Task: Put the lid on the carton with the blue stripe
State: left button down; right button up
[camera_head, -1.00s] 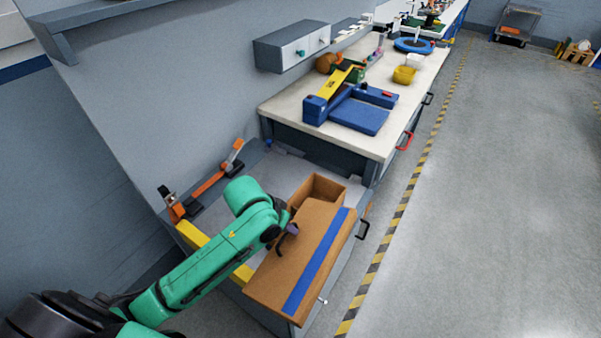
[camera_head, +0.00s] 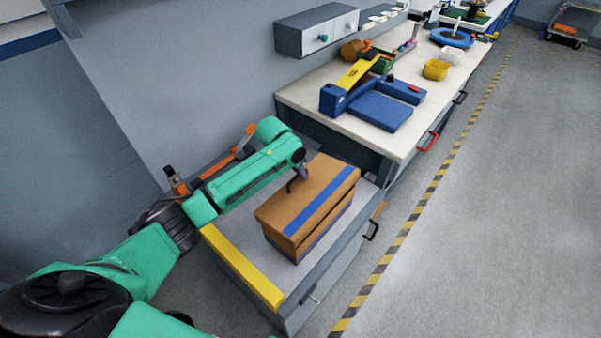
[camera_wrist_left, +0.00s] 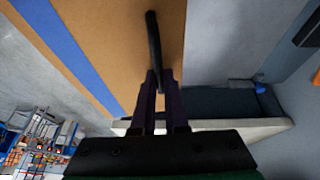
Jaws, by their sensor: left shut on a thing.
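The brown lid (camera_head: 325,180) has a blue stripe and a dark loop handle on top. My left gripper (camera_head: 297,178) is shut on that handle. The brown carton (camera_head: 277,243) stands directly under the lid on the grey bench top, with a blue stripe on its side. The lid covers the carton's opening and looks roughly lined up with it. I cannot tell whether it rests fully on the rim. In the left wrist view the fingers (camera_wrist_left: 161,84) pinch the dark handle (camera_wrist_left: 153,45) above the lid (camera_wrist_left: 110,40). My right gripper is out of view.
A yellow edge strip (camera_head: 240,268) runs along the bench's near side. An orange and black fixture (camera_head: 178,182) stands at its left. A taller white bench (camera_head: 300,95) with a blue device (camera_head: 380,111) lies beyond. Open floor is at the right.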

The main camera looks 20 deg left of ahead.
pick_arm(q)
jog(key=shift+s, duration=0.15)
dwell(0.3)
jog(key=shift+s+d+f+p, duration=0.1)
jog(key=shift+d+p, duration=0.1)
jog(key=shift+p, duration=0.15)
jog(key=shift+s+d+f, duration=0.15)
jog(key=shift+d+f, duration=0.05)
jog(key=shift+d, duration=0.1)
jog(key=shift+f+p, duration=0.15)
jog(key=shift+p, duration=0.25)
